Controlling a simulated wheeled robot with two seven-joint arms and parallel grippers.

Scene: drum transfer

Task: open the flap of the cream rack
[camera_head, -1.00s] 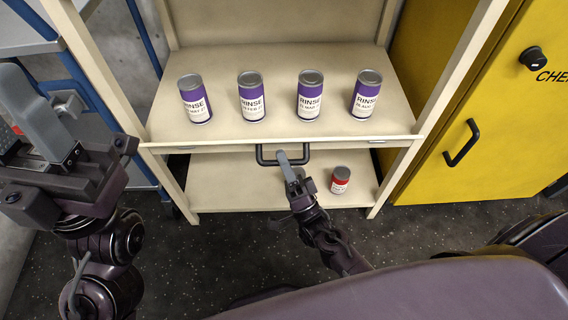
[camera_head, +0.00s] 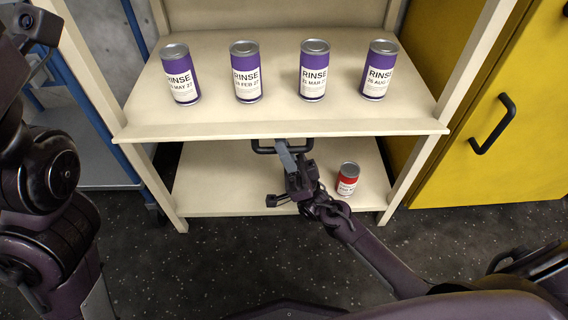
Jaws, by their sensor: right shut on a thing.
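The cream rack (camera_head: 163,195) stands in front of me. Its flap (camera_head: 215,132) shows as a long cream strip along the front edge of the upper shelf, above the open lower shelf. A dark bar handle (camera_head: 306,148) sits just under the strip at the middle. My right gripper (camera_head: 283,148) is shut on this handle, with its fingers reaching up from below. The flap's face is seen almost edge-on, so its exact tilt is hard to judge. My left arm shows at the left edge, but its fingers are outside the picture.
Several purple and white RINSE cans, one being the leftmost (camera_head: 180,78), stand in a row on the upper shelf. A red and white can (camera_head: 347,180) stands on the lower shelf, close right of my right gripper. A yellow cabinet (camera_head: 455,160) is at the right.

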